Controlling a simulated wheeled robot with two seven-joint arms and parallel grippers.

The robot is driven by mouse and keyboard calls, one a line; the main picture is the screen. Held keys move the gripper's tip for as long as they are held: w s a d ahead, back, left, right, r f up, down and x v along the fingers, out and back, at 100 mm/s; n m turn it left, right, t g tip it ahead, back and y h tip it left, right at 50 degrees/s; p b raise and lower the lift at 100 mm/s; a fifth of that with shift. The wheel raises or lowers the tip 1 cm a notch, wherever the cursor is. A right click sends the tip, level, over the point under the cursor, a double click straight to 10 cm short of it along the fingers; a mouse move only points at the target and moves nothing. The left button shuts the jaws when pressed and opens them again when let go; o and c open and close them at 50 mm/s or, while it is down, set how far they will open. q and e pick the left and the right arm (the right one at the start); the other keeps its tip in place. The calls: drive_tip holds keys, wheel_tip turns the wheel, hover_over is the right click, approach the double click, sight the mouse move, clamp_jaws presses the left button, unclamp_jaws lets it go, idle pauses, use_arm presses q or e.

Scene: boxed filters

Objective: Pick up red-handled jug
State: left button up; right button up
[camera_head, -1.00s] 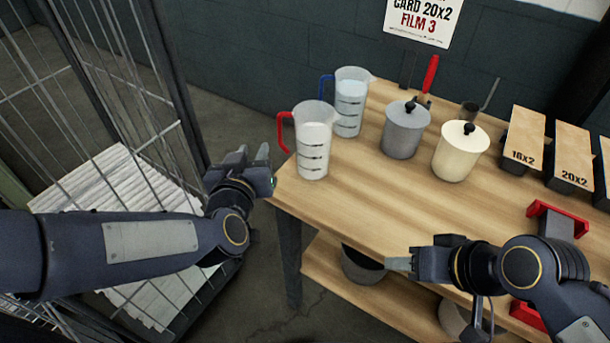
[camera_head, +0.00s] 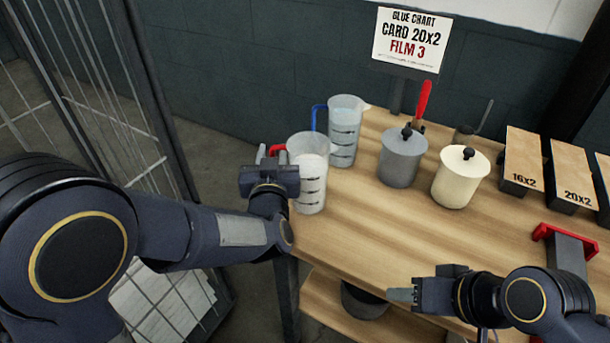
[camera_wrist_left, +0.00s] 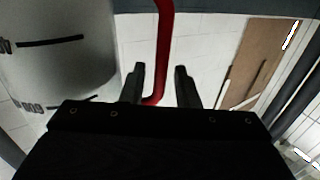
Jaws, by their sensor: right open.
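The red-handled jug (camera_head: 311,180) is a clear measuring jug with pale contents, upright at the table's left end. Its red handle (camera_head: 275,149) is partly hidden behind my left gripper (camera_head: 268,165) in the head view. In the left wrist view the red handle (camera_wrist_left: 164,45) runs down between the two spread fingers of my left gripper (camera_wrist_left: 160,85), and the jug's body (camera_wrist_left: 60,55) is at the left. Contact cannot be told. My right gripper (camera_head: 405,294) is open and empty by the table's front edge.
A blue-handled jug (camera_head: 345,130) stands close behind the red-handled one. A grey lidded pot (camera_head: 402,163) and a cream lidded pot (camera_head: 459,182) stand to the right. A wire cage (camera_head: 85,85) is at the left. The front middle of the table (camera_head: 380,235) is clear.

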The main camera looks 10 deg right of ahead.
use_arm(q)
clamp_jaws()
drive_tip(key=shift+r, duration=0.1)
idle(1.3)
